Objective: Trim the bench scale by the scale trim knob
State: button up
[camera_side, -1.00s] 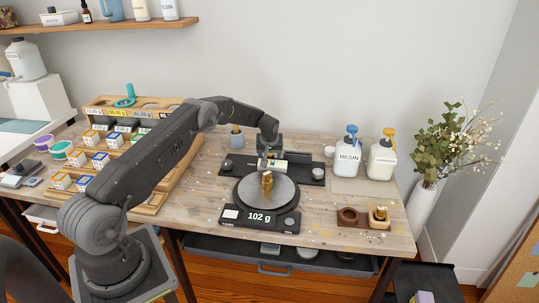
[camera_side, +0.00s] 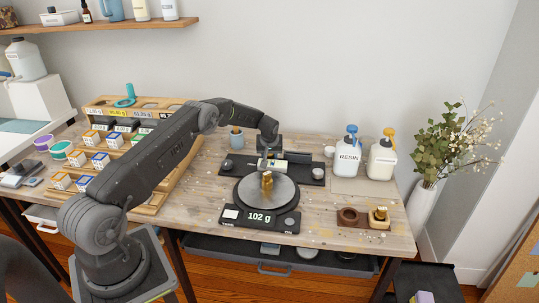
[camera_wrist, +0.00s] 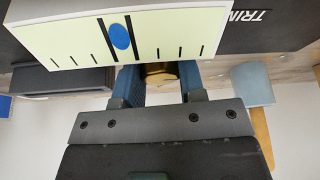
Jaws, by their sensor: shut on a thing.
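The bench scale (camera_side: 258,219) stands on the wooden table and its display reads 102 g. A brass weight (camera_side: 267,186) stands on its round grey pan (camera_side: 286,194). Behind the pan lies a black trim unit (camera_side: 306,172) with a pale gauge (camera_wrist: 195,38), marked TRIM in the wrist view. My gripper (camera_wrist: 158,82) is shut on the brass-coloured scale trim knob (camera_wrist: 158,72), just beyond the gauge's edge. The knob is mostly hidden by the fingers and gauge.
A wooden block (camera_side: 364,223) at the right holds another brass weight (camera_side: 380,214) and has an empty hole. Resin bottles (camera_side: 347,156) stand behind it. A rack of small boxes (camera_side: 100,160) is at the left. A cup with sticks (camera_side: 237,141) stands behind my arm.

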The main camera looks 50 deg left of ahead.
jog(key=shift+m+t+h, duration=0.3)
jog(key=shift+m+h, duration=0.05)
jog(key=shift+m, duration=0.85)
jog(key=shift+m+t+h, duration=0.3)
jog(key=shift+m+h, duration=0.05)
jog(key=shift+m, duration=0.85)
jog(key=o, duration=0.9)
jog(key=shift+a, duration=0.1)
jog(key=shift+o, duration=0.2)
jog(key=shift+r, duration=0.1)
jog(key=v, duration=1.3)
jog(key=shift+r, duration=0.25)
jog(key=shift+s, duration=0.15)
